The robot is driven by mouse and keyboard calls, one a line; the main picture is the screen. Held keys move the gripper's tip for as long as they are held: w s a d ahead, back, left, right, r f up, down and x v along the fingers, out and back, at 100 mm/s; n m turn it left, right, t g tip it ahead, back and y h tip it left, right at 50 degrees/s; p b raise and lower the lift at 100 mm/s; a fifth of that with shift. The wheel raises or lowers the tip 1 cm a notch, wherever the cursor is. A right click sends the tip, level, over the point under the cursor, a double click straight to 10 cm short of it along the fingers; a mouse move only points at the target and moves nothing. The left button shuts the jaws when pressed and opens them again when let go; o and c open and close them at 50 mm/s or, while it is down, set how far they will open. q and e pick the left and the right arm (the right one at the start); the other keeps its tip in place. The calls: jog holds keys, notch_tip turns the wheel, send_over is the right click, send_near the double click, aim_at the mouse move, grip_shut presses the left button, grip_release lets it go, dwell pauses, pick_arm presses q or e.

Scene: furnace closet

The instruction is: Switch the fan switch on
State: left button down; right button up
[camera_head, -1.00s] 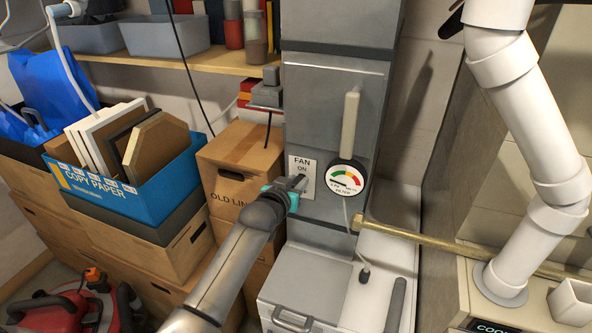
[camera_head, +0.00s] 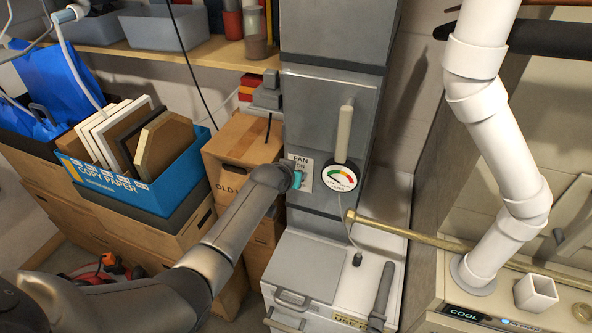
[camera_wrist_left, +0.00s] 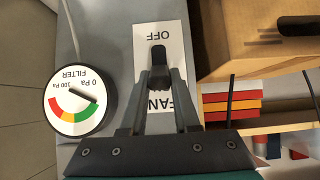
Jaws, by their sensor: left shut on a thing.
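The fan switch's white label plate (camera_head: 304,164) is on the grey furnace cabinet, left of the filter gauge. In the left wrist view the plate (camera_wrist_left: 147,40) appears upside down, with OFF above the dark switch lever (camera_wrist_left: 158,56) and FAN below it. ON is hidden behind my fingers. My left gripper (camera_wrist_left: 159,74) is shut on the lever, one finger at each side. In the head view my left gripper (camera_head: 301,180) is at the plate and hides the lever and part of the lettering. My right gripper is not in view.
The round filter gauge (camera_head: 340,177) sits close right of the switch. A cardboard box (camera_head: 240,142) stands close left. A brass pipe (camera_head: 400,229) and a white pipe (camera_head: 520,170) are at right.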

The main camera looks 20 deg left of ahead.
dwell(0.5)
pick_arm(q)
jog(key=c, duration=0.6)
grip_release()
jog(key=shift+c, duration=0.2)
jog(key=shift+r, duration=0.1)
jog(key=shift+s+r+p, duration=0.35)
jog(key=shift+s, duration=0.15)
jog(key=p+v, duration=0.2)
jog(key=v, duration=1.2)
jog(key=shift+p, duration=0.4)
